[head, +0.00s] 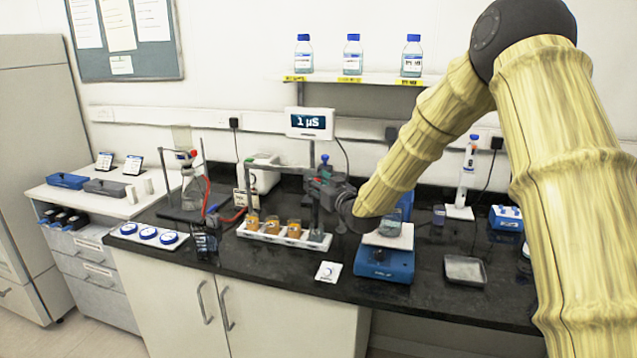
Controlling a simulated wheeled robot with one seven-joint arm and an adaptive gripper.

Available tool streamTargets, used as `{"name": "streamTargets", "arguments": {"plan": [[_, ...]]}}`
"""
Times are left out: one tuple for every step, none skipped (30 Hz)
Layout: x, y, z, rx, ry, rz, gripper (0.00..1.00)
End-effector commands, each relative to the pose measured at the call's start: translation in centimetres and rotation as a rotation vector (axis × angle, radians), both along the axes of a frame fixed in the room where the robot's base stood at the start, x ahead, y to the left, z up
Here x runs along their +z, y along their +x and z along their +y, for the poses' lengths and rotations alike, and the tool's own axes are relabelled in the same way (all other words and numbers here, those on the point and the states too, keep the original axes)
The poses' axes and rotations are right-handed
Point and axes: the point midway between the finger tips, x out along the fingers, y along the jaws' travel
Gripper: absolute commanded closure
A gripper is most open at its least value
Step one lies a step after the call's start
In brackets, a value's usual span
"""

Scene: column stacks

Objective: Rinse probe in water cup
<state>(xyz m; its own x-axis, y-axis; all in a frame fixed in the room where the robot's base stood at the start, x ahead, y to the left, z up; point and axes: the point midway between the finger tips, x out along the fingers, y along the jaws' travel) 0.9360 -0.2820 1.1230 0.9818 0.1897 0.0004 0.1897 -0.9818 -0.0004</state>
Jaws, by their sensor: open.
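My gripper (322,190) is at the middle of the bench, above the right end of a white rack (262,237). Its jaws are open around or beside an upright probe with a blue top (324,160); contact is not clear. The probe's lower part is hidden by the gripper. Below it, a small clear cup (318,238) stands at the rack's right end and looks like the water cup. A meter display (310,123) behind reads "1 µS".
A blue device (384,264) carries a beaker (391,225) just right of the rack, under my arm. A flask stand with red tubing (208,190) stands left. A metal tray (465,270) lies right. Bottles (352,55) stand on the shelf above.

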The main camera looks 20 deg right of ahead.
Motion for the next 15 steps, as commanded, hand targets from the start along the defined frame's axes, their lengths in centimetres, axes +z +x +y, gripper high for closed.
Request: {"name": "streamTargets", "arguments": {"plan": [[-0.01,-0.01,0.01,0.0,0.0,0.0,0.56],[-0.01,-0.01,0.02,0.0,0.0,0.0,0.56],[-0.01,-0.01,0.02,0.0,0.0,0.0,0.56],[-0.01,-0.02,0.02,0.0,0.0,0.0,0.61],[-0.01,-0.02,0.02,0.0,0.0,0.0,0.67],[-0.01,-0.02,0.02,0.0,0.0,0.0,0.74],[-0.01,-0.02,0.02,0.0,0.0,0.0,0.79],[-0.01,-0.03,0.01,0.0,0.0,0.0,0.85],[-0.01,-0.03,0.01,0.0,0.0,0.0,0.92],[-0.01,-0.03,0.0,0.0,0.0,0.0,0.98],[-0.01,-0.03,0.0,0.0,0.0,0.0,1.0],[-0.01,-0.03,-0.01,0.0,0.0,0.0,1.0],[0.0,-0.03,-0.01,0.0,0.0,0.0,1.0],[0.0,-0.03,-0.01,0.0,0.0,0.0,1.0],[0.01,-0.03,-0.01,0.0,0.0,0.0,1.0]]}}
